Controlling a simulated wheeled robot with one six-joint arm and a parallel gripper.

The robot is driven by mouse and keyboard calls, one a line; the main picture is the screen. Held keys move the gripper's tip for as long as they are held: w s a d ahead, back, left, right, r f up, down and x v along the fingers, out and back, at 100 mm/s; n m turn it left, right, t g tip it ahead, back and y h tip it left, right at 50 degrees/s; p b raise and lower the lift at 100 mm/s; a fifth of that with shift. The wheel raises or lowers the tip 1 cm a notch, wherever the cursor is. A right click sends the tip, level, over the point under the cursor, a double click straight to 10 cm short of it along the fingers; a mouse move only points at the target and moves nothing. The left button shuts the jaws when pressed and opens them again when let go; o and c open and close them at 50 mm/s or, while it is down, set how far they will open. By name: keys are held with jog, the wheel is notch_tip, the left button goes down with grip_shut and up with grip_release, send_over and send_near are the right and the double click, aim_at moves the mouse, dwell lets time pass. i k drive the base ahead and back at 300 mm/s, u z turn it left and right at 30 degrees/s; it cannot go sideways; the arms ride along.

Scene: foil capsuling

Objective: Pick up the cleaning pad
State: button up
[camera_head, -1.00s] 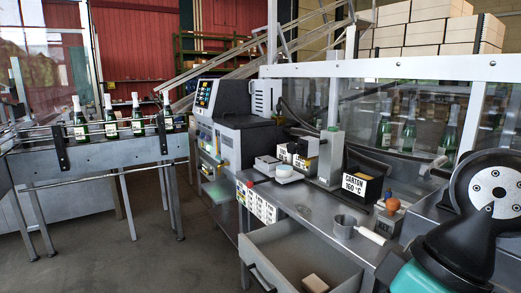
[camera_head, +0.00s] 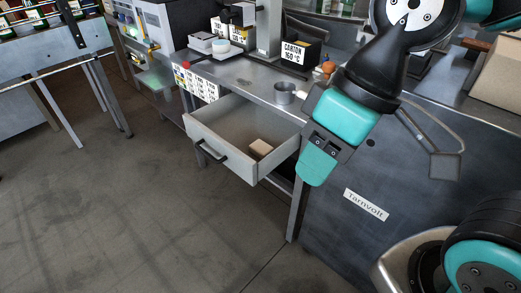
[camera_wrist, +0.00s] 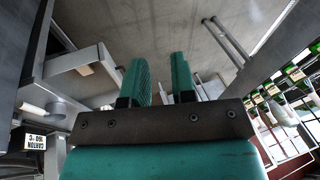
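A small beige block (camera_head: 261,148), which may be the cleaning pad, lies in the open drawer (camera_head: 222,153) under the workbench. It also shows in the wrist view as a small pale block (camera_wrist: 85,70) left of the fingers. My gripper (camera_head: 314,176) hangs right of the drawer, pointing downward, apart from the block. In the wrist view the two teal fingers of my gripper (camera_wrist: 158,65) stand apart with nothing between them.
A grey metal cup (camera_head: 285,93) stands near the bench edge above the drawer. A black box labelled "CARTON 160 °C" (camera_head: 298,53) stands behind it. A panel marked "Tarnvolt" (camera_head: 366,204) is right of my gripper. The floor before the drawer is clear.

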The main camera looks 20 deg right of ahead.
aim_at(260, 149)
jog(key=u, duration=0.5)
jog(key=k, duration=0.55)
jog(key=u, duration=1.1)
jog(key=i, duration=1.1)
jog(key=z, duration=0.9)
jog(key=i, duration=0.55)
jog(key=z, duration=0.45)
